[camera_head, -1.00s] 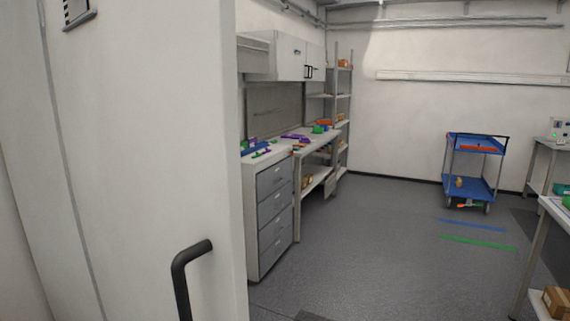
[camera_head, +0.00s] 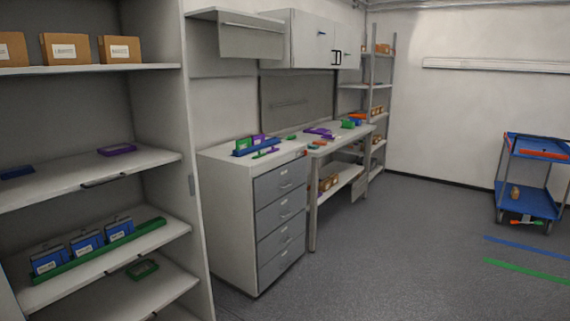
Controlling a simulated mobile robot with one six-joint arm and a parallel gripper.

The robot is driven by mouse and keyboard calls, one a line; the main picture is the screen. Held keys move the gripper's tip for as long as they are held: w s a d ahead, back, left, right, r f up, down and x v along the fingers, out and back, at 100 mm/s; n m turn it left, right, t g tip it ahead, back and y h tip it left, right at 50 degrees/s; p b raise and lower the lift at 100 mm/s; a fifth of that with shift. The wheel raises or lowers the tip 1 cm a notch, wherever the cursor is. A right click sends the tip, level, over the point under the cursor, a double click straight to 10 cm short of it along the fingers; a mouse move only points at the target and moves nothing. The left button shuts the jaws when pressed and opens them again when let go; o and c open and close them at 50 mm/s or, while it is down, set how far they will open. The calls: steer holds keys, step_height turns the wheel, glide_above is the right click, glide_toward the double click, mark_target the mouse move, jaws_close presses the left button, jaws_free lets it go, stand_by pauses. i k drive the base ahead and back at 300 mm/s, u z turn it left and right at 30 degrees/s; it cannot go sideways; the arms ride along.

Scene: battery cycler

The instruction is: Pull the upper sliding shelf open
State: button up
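An open-fronted cabinet (camera_head: 195,240) stands at the left, showing its inner shelves. The upper sliding shelf (camera_head: 75,178) is a pale board with a black handle (camera_head: 101,183) on its front edge. A purple item (camera_head: 117,150) and a dark blue item (camera_head: 15,172) lie on it. Below it, another shelf (camera_head: 165,238) with a black handle holds blue labelled boxes (camera_head: 85,243) along a green rail. A third board (camera_head: 165,290) lies lower, with a small green item (camera_head: 143,269) on it. My gripper is not in view.
A top shelf (camera_head: 150,67) holds brown labelled boxes (camera_head: 120,49). A grey-fronted drawer unit (camera_head: 281,215) stands right of the cabinet, with a workbench (camera_head: 340,140) behind. A blue cart (camera_head: 528,205) stands at the far right. The grey floor between is clear.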

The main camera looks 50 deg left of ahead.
mark_target(53, 178)
steer(key=u, duration=2.55)
steer(key=i, duration=2.65)
steer(key=z, duration=0.2)
